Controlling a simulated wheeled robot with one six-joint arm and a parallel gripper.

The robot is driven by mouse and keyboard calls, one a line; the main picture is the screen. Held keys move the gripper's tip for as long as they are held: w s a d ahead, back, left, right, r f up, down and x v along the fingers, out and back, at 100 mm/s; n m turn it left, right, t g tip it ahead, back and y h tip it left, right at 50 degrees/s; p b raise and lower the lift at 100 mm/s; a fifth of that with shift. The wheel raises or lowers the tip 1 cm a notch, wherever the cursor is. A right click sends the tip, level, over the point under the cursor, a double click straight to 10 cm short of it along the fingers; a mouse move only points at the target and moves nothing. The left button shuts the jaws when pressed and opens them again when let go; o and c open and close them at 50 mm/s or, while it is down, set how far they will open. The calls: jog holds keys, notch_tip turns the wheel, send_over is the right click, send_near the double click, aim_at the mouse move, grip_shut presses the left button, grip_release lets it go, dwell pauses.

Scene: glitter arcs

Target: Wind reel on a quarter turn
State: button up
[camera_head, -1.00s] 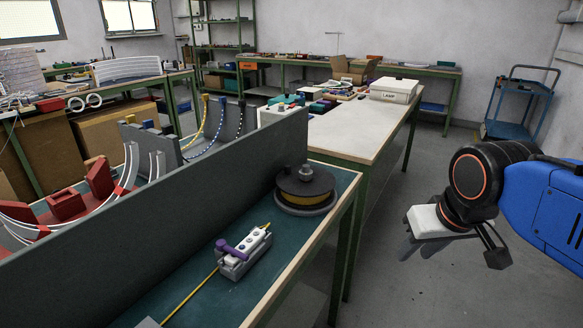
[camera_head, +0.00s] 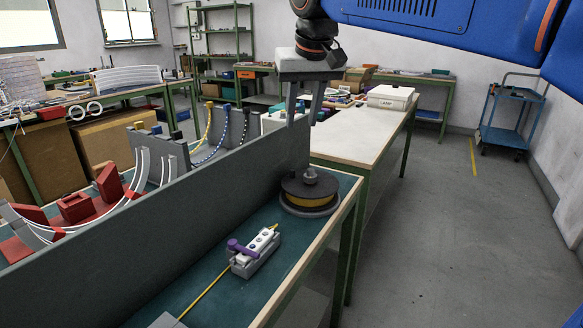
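The reel (camera_head: 309,189) is a dark round disc with yellow line wound under its top flange and a grey knob (camera_head: 310,174) at its centre. It sits on a grey base at the far end of the green-topped bench (camera_head: 218,269). My gripper (camera_head: 304,118) points down above the reel, with its two grey fingers apart and nothing between them. The fingertips are above the knob and do not appear to touch it. A yellow line (camera_head: 208,287) runs along the bench through a small grey-and-white clamp block (camera_head: 257,250) with a purple lever (camera_head: 241,247).
A tall grey panel (camera_head: 200,205) stands along the bench's left side, close to the reel. Red blocks and white arcs (camera_head: 85,205) lie beyond it. A white-topped table (camera_head: 355,130) stands behind; the floor at right is clear up to a blue cart (camera_head: 508,120).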

aim_at(292, 170)
jog(key=x, duration=1.7)
jog(key=shift+w+a+f, duration=0.1)
grip_shut()
